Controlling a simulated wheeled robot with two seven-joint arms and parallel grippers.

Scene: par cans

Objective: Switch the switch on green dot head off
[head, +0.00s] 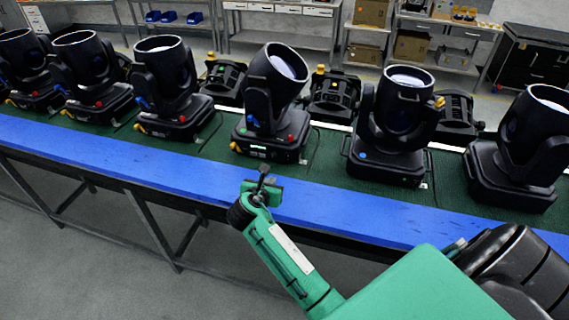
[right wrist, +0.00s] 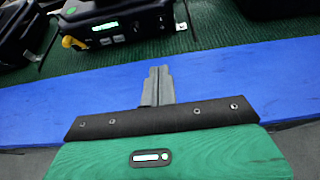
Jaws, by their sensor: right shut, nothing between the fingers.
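The head with the green dot (head: 270,140) stands on the green mat near the middle of the row, its barrel tilted to the right. Its base front has a lit green display (right wrist: 105,26), a yellow connector (right wrist: 73,42) and a green dot (right wrist: 70,10). A small red part (head: 290,138) shows at the base's right side in the head view; I cannot tell for sure if it is the switch. My right gripper (head: 264,172) is shut and empty over the blue edge, in front of this base and apart from it. It also shows in the right wrist view (right wrist: 160,72). My left gripper is not in view.
A blue-dot head (head: 395,150) stands to the right, with another head (head: 512,175) beyond it. Several more heads stand to the left (head: 172,115). The blue table edge (head: 120,160) in front is clear. Shelves with boxes (head: 412,45) are behind.

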